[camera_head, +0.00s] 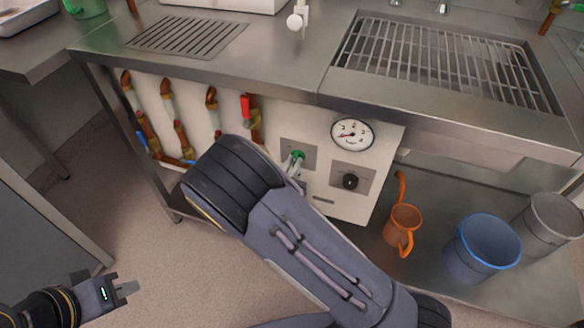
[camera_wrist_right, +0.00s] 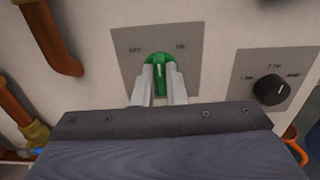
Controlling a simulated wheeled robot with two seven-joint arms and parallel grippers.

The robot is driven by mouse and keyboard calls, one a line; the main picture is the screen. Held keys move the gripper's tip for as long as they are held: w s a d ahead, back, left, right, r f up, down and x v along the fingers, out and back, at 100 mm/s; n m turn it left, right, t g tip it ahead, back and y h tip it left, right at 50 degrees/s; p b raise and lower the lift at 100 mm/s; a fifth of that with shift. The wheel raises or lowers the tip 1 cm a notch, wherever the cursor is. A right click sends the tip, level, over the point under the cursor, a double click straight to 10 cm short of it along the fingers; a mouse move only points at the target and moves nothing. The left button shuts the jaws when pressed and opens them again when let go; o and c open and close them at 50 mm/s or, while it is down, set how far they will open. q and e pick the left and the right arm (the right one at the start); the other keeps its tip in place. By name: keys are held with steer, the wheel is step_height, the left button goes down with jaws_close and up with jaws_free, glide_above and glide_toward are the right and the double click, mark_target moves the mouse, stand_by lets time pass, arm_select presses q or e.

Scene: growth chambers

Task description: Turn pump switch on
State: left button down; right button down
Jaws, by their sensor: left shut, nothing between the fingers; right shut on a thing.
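The pump switch (camera_head: 298,155) is a green knob on a grey plate on the white panel under the counter. In the right wrist view the green knob (camera_wrist_right: 159,72) sits between the two fingers, its pale mark pointing about straight up between the plate's two labels. My right gripper (camera_wrist_right: 158,85) is shut on the knob; in the head view its fingertips (camera_head: 296,165) show just past my dark forearm, which hides the rest. My left gripper (camera_head: 127,288) is shut and empty at the lower left, over the floor.
A black knob (camera_head: 350,181) and a round gauge (camera_head: 352,134) are right of the switch. Copper pipes (camera_head: 172,112) with a red valve handle (camera_head: 245,108) run to the left. An orange watering can (camera_head: 404,226), a blue bucket (camera_head: 484,246) and a grey bucket (camera_head: 552,222) stand on the lower shelf.

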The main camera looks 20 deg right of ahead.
steer(key=shift+s+d+f+m+b, duration=0.1)
steer(key=shift+m+b, duration=1.6)
steer(key=shift+m, duration=0.55)
steer(key=shift+s+d+f+m+b, duration=0.1)
steer(key=shift+m+b, duration=1.6)
steer(key=shift+m, duration=0.55)
steer(key=shift+a, duration=0.1)
steer(key=c, duration=1.5)
jaws_free()
steer(key=shift+r, duration=0.1)
steer(key=p+v, duration=0.1)
steer(key=v, duration=0.6)
steer(key=shift+s+a, duration=0.2)
steer(key=shift+s, duration=0.1)
